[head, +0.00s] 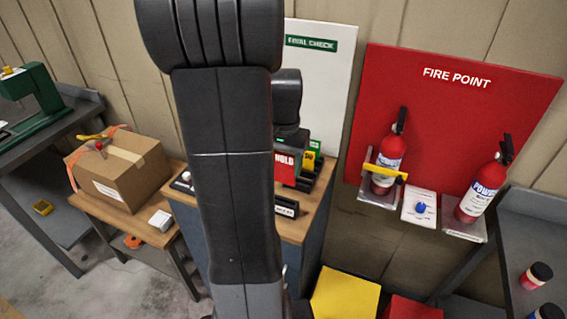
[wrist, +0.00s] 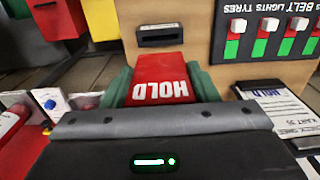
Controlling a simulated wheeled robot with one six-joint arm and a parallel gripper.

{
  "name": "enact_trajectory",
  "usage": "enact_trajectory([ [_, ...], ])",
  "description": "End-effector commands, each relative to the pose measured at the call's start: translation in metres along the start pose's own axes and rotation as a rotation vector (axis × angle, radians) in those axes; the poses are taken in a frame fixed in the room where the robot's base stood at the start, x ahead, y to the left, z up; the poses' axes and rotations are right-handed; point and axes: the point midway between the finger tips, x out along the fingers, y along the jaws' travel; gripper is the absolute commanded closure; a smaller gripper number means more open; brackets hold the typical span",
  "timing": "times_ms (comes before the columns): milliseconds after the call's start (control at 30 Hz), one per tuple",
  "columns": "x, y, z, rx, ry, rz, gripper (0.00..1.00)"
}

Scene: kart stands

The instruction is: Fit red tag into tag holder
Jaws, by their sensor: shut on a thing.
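The red tag marked HOLD (wrist: 160,80) is between the fingers of my gripper (wrist: 163,88), which is shut on it. Its lettering is upside down in the wrist view. In the head view the red tag (head: 285,166) shows partly behind my arm, above the wooden top. A black block with a slot and a pale label, apparently the tag holder (wrist: 160,40), is just beyond the tag's far edge in the wrist view. It also shows in the head view (head: 287,208), lower than the tag. I cannot tell the gap between tag and holder.
A dark rack (head: 306,182) with green and yellow pieces stands beside the tag. A switch panel (wrist: 268,35) and a paper card (wrist: 275,110) are at the right in the wrist view. The red fire point board (head: 460,110) with two extinguishers is at the right.

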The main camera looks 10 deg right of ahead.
Motion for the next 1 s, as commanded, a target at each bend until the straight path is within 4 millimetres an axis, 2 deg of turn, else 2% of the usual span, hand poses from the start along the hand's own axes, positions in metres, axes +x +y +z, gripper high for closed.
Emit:
enact_trajectory([
  [400, 0.0, 0.0, 0.0, -0.001, 0.001, 0.0, 0.71],
  [533, 0.005, 0.0, 0.0, -0.001, 0.001, 0.0, 0.71],
  [1000, 0.046, 0.0, 0.0, -0.001, 0.0, 0.0, 0.71],
])
